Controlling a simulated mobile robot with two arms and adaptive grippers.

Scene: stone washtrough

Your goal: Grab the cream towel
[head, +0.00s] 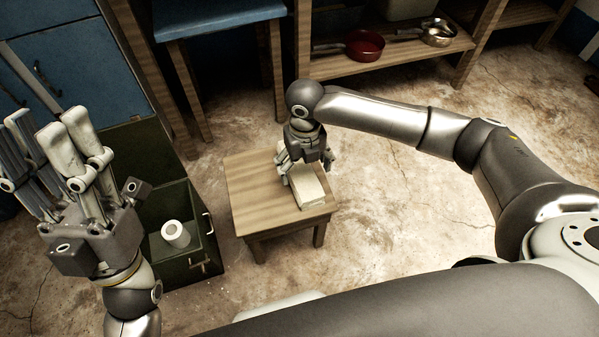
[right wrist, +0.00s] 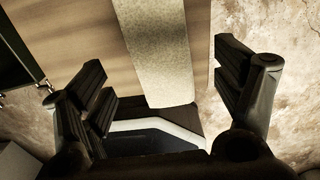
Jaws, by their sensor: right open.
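The cream towel (head: 311,192) is a folded, oblong block lying on a small wooden stool (head: 249,192), near its right edge. My right gripper (head: 305,169) is open just above the towel and hides its far part in the head view. In the right wrist view the towel (right wrist: 162,50) runs between the spread fingers of the right gripper (right wrist: 160,72), with a gap on both sides. My left gripper (head: 50,135) is raised at the left with its fingers pointing up, spread and empty.
A dark green open box (head: 187,264) stands left of the stool with a white roll (head: 176,234) in it. A wooden shelf (head: 388,62) at the back holds a red pan (head: 364,45) and a metal pan (head: 438,33). The floor right of the stool is clear.

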